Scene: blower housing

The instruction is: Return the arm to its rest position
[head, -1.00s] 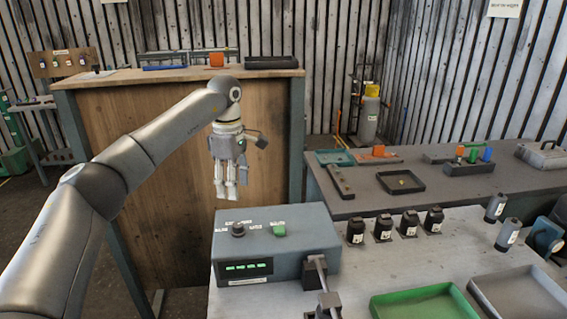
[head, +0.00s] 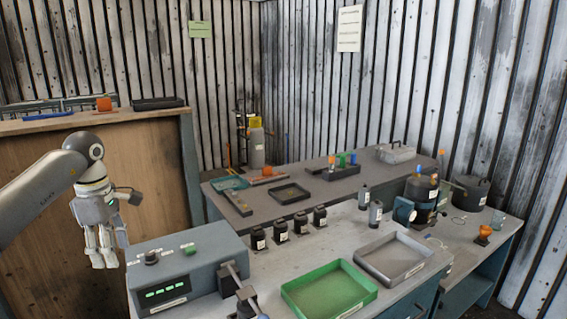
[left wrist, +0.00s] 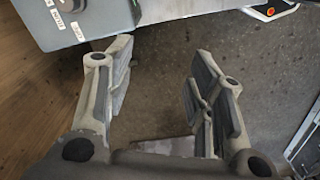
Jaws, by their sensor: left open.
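My left arm comes in from the left in the head view, and its gripper (head: 102,248) hangs fingers down beside the left end of the grey control box. In the left wrist view my left gripper (left wrist: 165,85) has its two fingers well apart, with only floor between them. It holds nothing. A corner of the control box shows at the top left of that view, beyond one finger. My right arm and gripper are not in the head view.
The grey control box (head: 190,262) with a green button and lit display stands on the near bench. A green tray (head: 300,297) and a grey tray (head: 375,275) lie right of it. A tall wooden bench (head: 150,160) is behind my arm.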

